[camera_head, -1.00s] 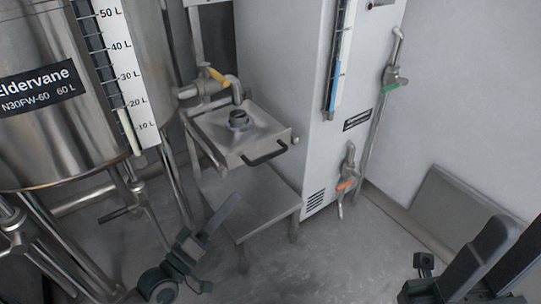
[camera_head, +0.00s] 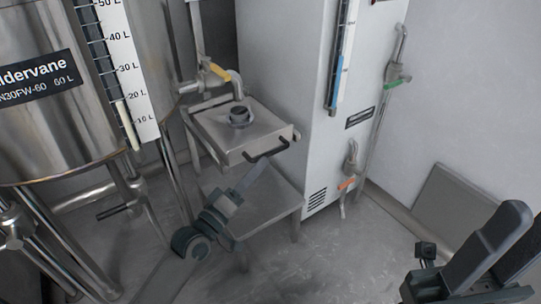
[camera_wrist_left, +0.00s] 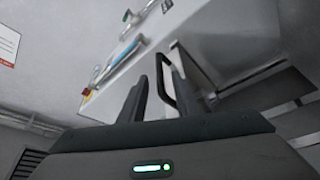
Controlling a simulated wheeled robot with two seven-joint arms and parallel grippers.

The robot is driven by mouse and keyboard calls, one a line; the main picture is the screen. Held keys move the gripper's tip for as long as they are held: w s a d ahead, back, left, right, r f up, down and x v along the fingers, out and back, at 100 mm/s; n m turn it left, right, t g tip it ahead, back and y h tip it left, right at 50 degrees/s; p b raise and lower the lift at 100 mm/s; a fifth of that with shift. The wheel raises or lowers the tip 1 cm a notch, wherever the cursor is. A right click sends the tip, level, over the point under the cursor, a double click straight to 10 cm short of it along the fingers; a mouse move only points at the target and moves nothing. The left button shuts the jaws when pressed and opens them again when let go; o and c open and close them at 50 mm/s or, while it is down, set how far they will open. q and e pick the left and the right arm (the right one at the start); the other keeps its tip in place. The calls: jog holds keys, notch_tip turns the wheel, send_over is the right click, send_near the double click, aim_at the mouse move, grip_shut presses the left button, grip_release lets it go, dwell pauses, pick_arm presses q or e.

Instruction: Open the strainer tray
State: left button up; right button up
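The strainer tray is a grey metal box (camera_head: 229,149) with a round spout on its lid and a black loop handle (camera_head: 266,150) on its front. It sits on a metal stand below the yellow-handled valve, and its lid looks shut. My left gripper (camera_head: 256,176) is just below and in front of the handle in the head view. In the left wrist view my left gripper (camera_wrist_left: 160,72) has its two fingers apart, with the black handle (camera_wrist_left: 166,88) showing between them. I cannot tell whether they touch it. My right gripper (camera_head: 508,228) is at the lower right, away from the tray.
A steel tank (camera_head: 50,110) with a litre scale stands at left. A tall white cabinet (camera_head: 290,90) stands behind and right of the tray. The stand's lower shelf (camera_head: 268,200) lies under my left gripper. Bare floor (camera_head: 335,255) lies at front right.

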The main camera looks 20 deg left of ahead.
aim_at(271, 152)
pick_arm(q)
jog(key=b+x, duration=0.1)
jog(key=x, duration=0.5)
jog(key=shift+w+d+r, duration=0.1)
jog(key=shift+w, duration=0.15)
grip_shut()
